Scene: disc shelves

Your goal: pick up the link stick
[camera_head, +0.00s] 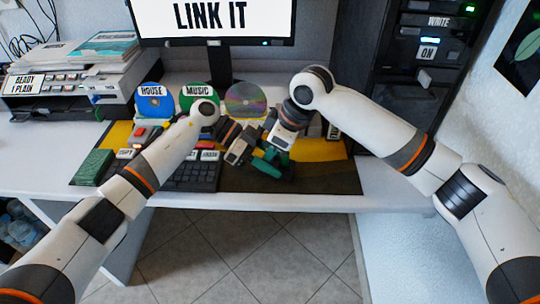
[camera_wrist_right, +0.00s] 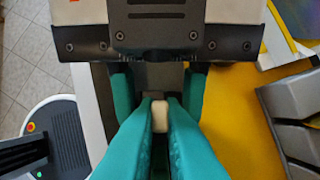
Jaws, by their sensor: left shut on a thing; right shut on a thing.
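My right gripper (camera_wrist_right: 158,125) is shut, its teal fingers on both sides of a small pale-ended piece, which looks like the link stick (camera_wrist_right: 159,112). Most of the piece is hidden between the fingers. In the head view my right gripper (camera_head: 271,157) points down over the dark part of the desk mat. My left gripper (camera_head: 254,160) is close beside it on the left, and their green fingers overlap in the picture. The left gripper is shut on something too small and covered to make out.
A black keypad (camera_head: 193,175) lies left of the grippers, and a green block (camera_head: 93,168) lies at the mat's left edge. Labelled discs, HOUSE (camera_head: 154,106) and MUSIC (camera_head: 193,97), stand behind. A monitor (camera_head: 213,20) and a dark rack (camera_head: 415,70) bound the back.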

